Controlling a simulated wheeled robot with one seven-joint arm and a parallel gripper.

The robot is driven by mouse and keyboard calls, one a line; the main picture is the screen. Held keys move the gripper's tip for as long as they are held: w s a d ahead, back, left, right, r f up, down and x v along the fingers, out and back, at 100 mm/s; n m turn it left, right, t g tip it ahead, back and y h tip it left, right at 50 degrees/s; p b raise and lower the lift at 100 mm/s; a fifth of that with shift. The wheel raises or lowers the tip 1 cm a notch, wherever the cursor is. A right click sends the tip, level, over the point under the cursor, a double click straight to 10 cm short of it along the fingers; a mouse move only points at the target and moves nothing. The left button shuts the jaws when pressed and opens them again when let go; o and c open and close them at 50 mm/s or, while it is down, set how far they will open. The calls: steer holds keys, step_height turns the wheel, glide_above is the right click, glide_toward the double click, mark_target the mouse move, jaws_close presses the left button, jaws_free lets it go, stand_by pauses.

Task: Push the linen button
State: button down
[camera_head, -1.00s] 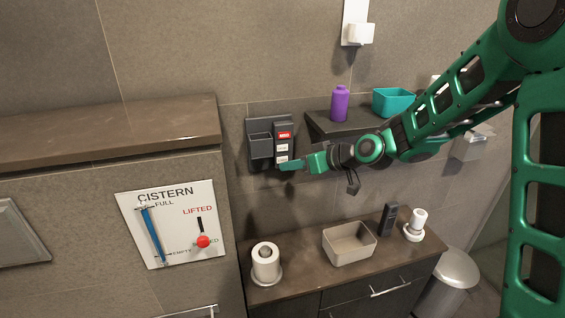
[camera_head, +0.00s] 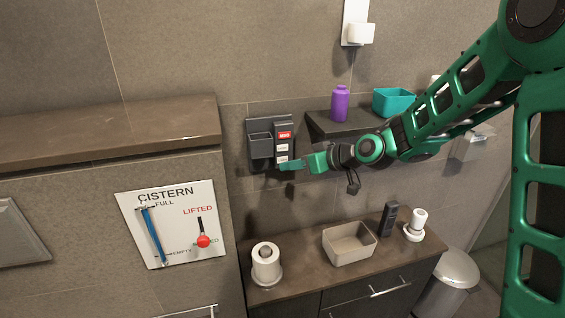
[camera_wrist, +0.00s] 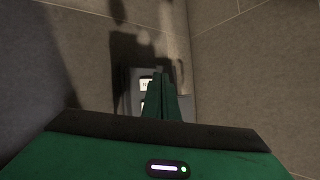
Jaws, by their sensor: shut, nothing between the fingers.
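A dark wall holder (camera_head: 259,146) carries a narrow button panel (camera_head: 284,126) on its right side. The panel has a red label (camera_head: 285,135) at the top and white labels (camera_head: 282,148) below it. The lettering is too small to tell which one is linen. My gripper (camera_head: 284,166) is shut and empty, with its tips at the lower end of the panel. I cannot tell whether they touch it. In the wrist view the shut fingers (camera_wrist: 165,98) point at the panel and hide its right part; a white label (camera_wrist: 146,84) shows beside them.
A dark shelf (camera_head: 345,127) with a purple bottle (camera_head: 340,104) and teal bin (camera_head: 393,101) is just right of the panel. Below stands a counter (camera_head: 300,277) with a roll (camera_head: 266,262) and beige bin (camera_head: 349,245). A cistern board (camera_head: 180,225) is at left.

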steer(key=shift+w, duration=0.1)
stand_by(0.6)
steer(key=shift+w+a+r, duration=0.1)
steer(key=shift+w+a, duration=0.05)
steer(key=shift+w, duration=0.2)
